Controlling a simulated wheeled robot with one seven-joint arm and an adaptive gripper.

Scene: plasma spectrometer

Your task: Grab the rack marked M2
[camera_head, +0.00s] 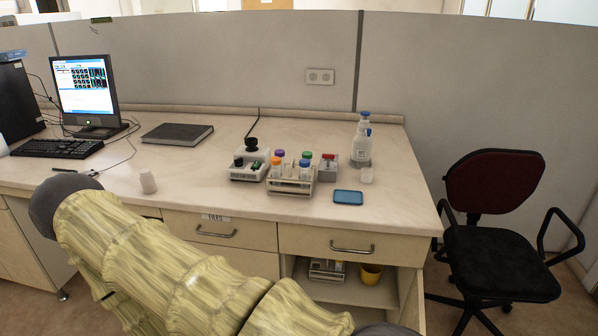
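A white tube rack (290,187) stands on the right half of the desk, near its front edge. It holds several tubes with coloured caps, among them orange, purple and blue. I cannot read any M2 mark on it at this size. It is the only clear tube rack on the desktop. My arm, in a yellowish sleeve, crosses the lower left of the head view in front of the desk. My gripper is not in view.
Behind the rack are a small device with a black knob (251,158), a grey box with a red top (328,169) and a wash bottle (361,146). A blue pad (348,197) lies to its right. A dark chair (490,230) stands right of the desk.

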